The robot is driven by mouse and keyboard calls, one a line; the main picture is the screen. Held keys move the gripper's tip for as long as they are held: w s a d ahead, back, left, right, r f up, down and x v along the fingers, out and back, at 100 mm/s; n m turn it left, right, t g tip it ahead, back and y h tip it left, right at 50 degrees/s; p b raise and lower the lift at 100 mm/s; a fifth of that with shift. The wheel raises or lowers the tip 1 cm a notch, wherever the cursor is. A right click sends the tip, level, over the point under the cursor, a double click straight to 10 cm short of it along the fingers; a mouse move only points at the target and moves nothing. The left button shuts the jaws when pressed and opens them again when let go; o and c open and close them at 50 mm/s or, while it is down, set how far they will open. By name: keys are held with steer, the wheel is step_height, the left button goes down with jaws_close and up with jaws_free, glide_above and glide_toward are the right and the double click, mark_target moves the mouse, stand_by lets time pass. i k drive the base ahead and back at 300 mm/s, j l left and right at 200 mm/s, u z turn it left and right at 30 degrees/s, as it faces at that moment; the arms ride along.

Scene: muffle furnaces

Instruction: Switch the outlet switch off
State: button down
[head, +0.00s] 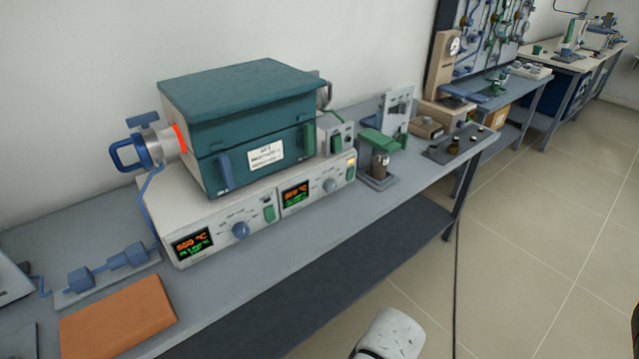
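A muffle furnace with a dark green body (240,105) stands on a white control base with two lit displays. The left display (193,244) shows an orange and a green line; the right display (297,194) is similar. Green rocker-like switches sit on the base, one on the left panel (269,213) and one at the right (351,173). A small grey box with a green switch (336,143) stands right of the furnace. I cannot tell which of these is the outlet switch, or its position. My gripper is not in view; a white part of my arm shows at the bottom.
An orange-brown slab (118,318) lies at the bench's front left, near blue fittings on a plate (108,274). A green-topped device (379,155) stands right of the furnace. The tiled floor (530,230) is clear to the right; a dark cable hangs there.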

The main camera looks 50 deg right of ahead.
mark_target(350, 170)
steer(key=i+z, duration=0.1)
steer(key=z, duration=0.25)
steer(key=i+l+z, duration=0.1)
steer(key=z, duration=0.65)
steer(key=i+l, duration=0.05)
steer(key=i, duration=0.05)
